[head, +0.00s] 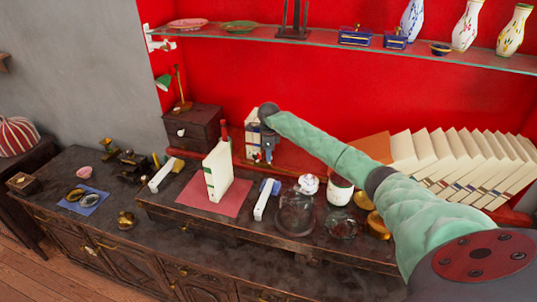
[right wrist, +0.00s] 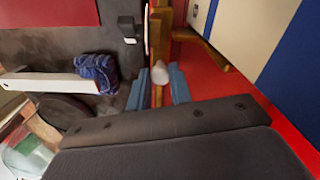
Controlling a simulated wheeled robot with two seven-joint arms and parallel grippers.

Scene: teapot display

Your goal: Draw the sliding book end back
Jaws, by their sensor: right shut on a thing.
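My right gripper (head: 267,155) is at the front of the red-backed niche, beside an upright pale book (head: 251,130). In the right wrist view its two blue fingers (right wrist: 157,88) are on either side of a pale rounded knob (right wrist: 160,74), which appears to belong to the sliding book end. A brown wooden strip (right wrist: 160,30) runs beyond the knob. The gripper is shut on the knob. The rest of the book end is mostly hidden by my gripper and arm in the head view. My left gripper is not in view.
A row of leaning books (head: 450,165) lies to the right, behind my arm. A pale book (head: 216,172) stands on a red mat (head: 235,205) in front. A glass dome (head: 296,215) and a white jar (head: 340,190) stand nearby. A glass shelf (head: 330,42) runs above.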

